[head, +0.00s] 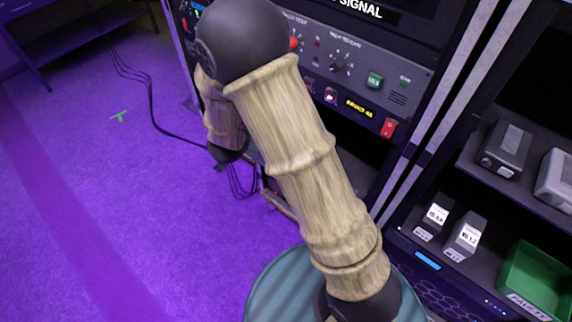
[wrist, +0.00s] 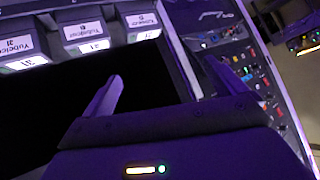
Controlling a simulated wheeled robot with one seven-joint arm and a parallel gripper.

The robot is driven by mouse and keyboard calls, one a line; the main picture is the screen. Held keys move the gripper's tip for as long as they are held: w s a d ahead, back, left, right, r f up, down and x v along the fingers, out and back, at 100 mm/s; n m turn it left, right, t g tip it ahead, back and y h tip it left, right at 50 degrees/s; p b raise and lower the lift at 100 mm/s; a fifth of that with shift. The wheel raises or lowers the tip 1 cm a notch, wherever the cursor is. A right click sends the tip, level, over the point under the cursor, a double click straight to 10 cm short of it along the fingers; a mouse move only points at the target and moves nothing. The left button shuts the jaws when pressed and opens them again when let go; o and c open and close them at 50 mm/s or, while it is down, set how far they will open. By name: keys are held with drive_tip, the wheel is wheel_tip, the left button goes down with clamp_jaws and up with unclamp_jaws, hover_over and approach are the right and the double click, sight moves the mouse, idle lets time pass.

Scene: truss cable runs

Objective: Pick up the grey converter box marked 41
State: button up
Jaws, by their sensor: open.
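Several grey boxes with white labels stand in a row in the wrist view: a left one (wrist: 22,45), a middle one (wrist: 86,32) and a right one (wrist: 141,22). Their print is upside down and too small for me to tell which is marked 41. In the head view two dark grey boxes with white labels, a left one (head: 434,215) and a right one (head: 464,237), stand on the lower right shelf; their numbers are unclear too. My gripper (wrist: 159,68) is open and empty, its fingers apart and short of the row. The head view does not show it.
A green bin (head: 537,283) stands right of the labelled boxes. Grey devices (head: 504,148) sit on the shelf above. A rack panel with knobs and switches (head: 345,75) stands behind my arm. Black cables (head: 150,100) lie on the purple floor, which is open at left.

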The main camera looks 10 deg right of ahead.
drive_tip(key=s+a+f+m+t+h+b, duration=0.1)
drive_tip(key=s+a+f+m+h+b, duration=0.1)
drive_tip(key=s+f+m+h+b, duration=0.2)
drive_tip(key=s+f+h+b, duration=0.3)
drive_tip(key=s+f+h, duration=0.2)
drive_tip(key=f+h, duration=0.2)
wheel_tip(320, 180, down, 3)
drive_tip(key=shift+s+r+h, duration=0.15)
drive_tip(key=shift+s+h, duration=0.15)
drive_tip(key=x, duration=1.2)
drive_tip(key=shift+w, duration=0.1)
drive_tip(key=shift+x, duration=2.65)
drive_tip(key=shift+a+r, duration=0.1)
drive_tip(key=shift+r, duration=0.05)
